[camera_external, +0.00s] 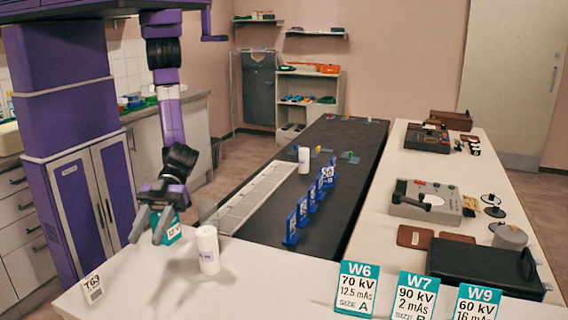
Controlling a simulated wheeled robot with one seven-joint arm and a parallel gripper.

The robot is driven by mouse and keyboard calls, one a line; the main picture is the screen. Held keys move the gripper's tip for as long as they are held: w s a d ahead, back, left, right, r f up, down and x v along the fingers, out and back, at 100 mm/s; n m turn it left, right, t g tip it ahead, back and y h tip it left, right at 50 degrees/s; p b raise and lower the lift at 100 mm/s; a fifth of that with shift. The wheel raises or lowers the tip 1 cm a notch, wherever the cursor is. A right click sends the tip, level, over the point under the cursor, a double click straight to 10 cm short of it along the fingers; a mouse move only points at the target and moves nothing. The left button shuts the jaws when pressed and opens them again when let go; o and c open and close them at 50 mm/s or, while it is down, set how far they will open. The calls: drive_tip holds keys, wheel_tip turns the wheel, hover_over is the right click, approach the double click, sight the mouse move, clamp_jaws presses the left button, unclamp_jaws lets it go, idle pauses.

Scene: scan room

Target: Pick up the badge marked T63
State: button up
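The badge marked T63 (92,289) is a small white card with black lettering and a dark patch below. It stands, leaning slightly, near the left front edge of the white counter (230,292). My gripper (147,238) hangs fingers down over the counter's far left part, to the right of the badge and farther back. The gripper and badge are well apart.
Teal cards W6 (356,289), W7 (414,297) and W9 (477,303) stand at the front right. Blue markers (291,229) line the black table. Counter between badge and cylinder is clear.

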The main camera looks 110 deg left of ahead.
sight(94, 272)
drive_tip(key=s+d+f+m+g, duration=0.1)
drive_tip(key=s+d, duration=0.1)
drive_tip(key=s, duration=0.1)
drive_tip(key=s+d+f+m+g, duration=0.1)
drive_tip(key=s+d+g, duration=0.1)
drive_tip(key=s+d, duration=0.1)
drive_tip(key=s+d+f+m+g+p, duration=0.1)
drive_tip(key=s+d, duration=0.2)
drive_tip(key=shift+d+f, duration=0.15)
drive_tip(key=shift+f, duration=0.25)
drive_tip(key=f, duration=0.1)
drive_tip(key=d+f, duration=0.1)
drive_tip(key=f, duration=0.1)
drive_tip(key=shift+d+f, duration=0.3)
drive_tip(key=shift+f, duration=0.05)
drive_tip(key=shift+d+f, duration=0.3)
drive_tip(key=shift+d, duration=0.25)
clamp_jaws()
